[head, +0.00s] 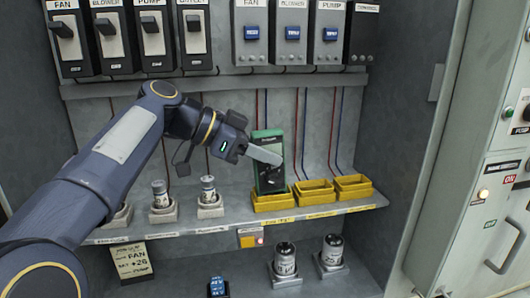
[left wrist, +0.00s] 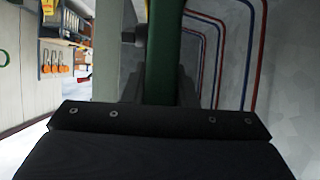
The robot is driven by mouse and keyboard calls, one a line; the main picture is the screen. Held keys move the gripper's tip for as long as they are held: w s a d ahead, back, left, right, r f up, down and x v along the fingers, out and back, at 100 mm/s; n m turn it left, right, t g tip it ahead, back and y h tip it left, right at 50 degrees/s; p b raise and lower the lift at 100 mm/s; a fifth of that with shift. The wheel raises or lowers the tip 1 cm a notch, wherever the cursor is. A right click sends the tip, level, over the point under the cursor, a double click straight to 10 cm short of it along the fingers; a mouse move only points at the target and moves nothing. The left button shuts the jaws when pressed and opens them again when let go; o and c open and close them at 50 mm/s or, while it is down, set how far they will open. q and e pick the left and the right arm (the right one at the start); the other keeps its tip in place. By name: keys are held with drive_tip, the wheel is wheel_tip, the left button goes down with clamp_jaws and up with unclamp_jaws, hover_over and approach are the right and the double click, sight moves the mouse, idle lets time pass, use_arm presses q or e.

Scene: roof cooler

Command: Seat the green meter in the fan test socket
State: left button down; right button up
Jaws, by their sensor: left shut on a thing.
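The green meter (head: 268,176), with a dark face, stands nearly upright at the leftmost yellow socket (head: 273,203) on the shelf, below the FAN column. My left gripper (head: 266,155) is shut on the upper part of the meter. The meter's lower end meets the socket's rim; I cannot tell whether it is inside or just above. In the left wrist view, the green meter (left wrist: 163,50) shows as a tall green edge between the fingers. My right gripper is not in view.
Two more yellow sockets (head: 315,191) (head: 353,187) stand to the right. Grey holders with cylindrical parts (head: 209,197) stand to the left on the shelf (head: 150,233). Red and blue wires (head: 297,130) run down the back wall. Two canisters (head: 285,260) stand below the shelf.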

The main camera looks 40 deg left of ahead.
use_arm(q)
drive_tip(key=shift+f, duration=0.1)
idle(0.3)
drive_tip(key=c, duration=1.1)
unclamp_jaws()
drive_tip(key=v, duration=0.7)
drive_tip(key=shift+s+a, duration=0.2)
drive_tip(key=shift+s, duration=0.1)
